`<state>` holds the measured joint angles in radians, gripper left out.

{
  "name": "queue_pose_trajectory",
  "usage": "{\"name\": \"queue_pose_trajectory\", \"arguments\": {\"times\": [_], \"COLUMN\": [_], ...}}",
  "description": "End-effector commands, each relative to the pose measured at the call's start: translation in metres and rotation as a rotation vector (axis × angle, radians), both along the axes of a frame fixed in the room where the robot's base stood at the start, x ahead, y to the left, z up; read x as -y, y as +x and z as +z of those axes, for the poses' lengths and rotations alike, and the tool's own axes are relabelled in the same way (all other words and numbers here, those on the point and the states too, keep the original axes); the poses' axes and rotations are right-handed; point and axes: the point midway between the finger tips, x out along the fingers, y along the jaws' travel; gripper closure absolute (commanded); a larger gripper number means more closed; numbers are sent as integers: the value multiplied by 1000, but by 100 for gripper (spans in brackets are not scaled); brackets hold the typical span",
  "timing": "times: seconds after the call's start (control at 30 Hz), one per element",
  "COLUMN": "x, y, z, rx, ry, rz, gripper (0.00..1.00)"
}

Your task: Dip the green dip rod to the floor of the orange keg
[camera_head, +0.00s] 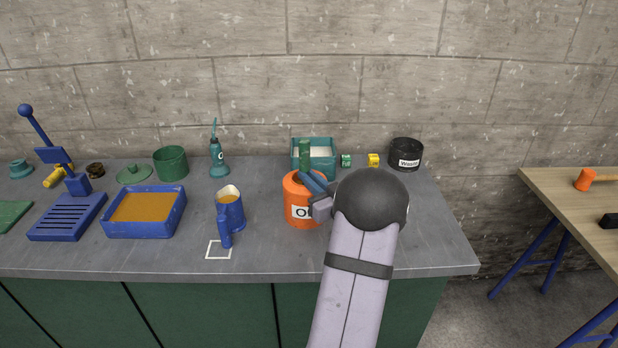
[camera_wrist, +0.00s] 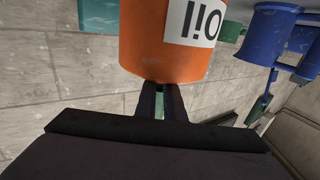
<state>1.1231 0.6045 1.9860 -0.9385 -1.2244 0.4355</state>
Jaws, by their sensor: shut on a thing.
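The orange keg (camera_head: 293,207) with a white "Oil" label stands on the grey bench, partly hidden by my gripper. In the wrist view the keg (camera_wrist: 160,55) appears upside down, just beyond my fingertips. My gripper (camera_head: 312,184) is at the keg's top, shut on the green dip rod (camera_head: 305,154). The rod's upper part seems to rise upright above my fingers, in front of a teal box. A small green bit of it shows between the fingers (camera_wrist: 160,101) in the wrist view. The rod's lower end is hidden, so its depth in the keg cannot be told.
The teal box (camera_head: 327,147) stands behind the keg, with small green (camera_head: 346,161) and yellow (camera_head: 374,160) blocks and a black waste pot (camera_head: 405,154) to its right. A blue jug (camera_head: 231,212) and a blue tray (camera_head: 111,232) stand left. Bare bench lies between jug and keg.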

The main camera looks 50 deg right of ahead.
Motion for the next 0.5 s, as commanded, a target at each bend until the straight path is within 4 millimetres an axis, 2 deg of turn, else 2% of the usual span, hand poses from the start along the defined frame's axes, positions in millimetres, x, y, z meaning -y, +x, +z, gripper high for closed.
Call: {"name": "queue_pose_trajectory", "arguments": {"times": [0.5], "x": [0], "y": [0], "z": [4], "rx": [-1], "ry": [0], "rz": [0], "gripper": [100]}}
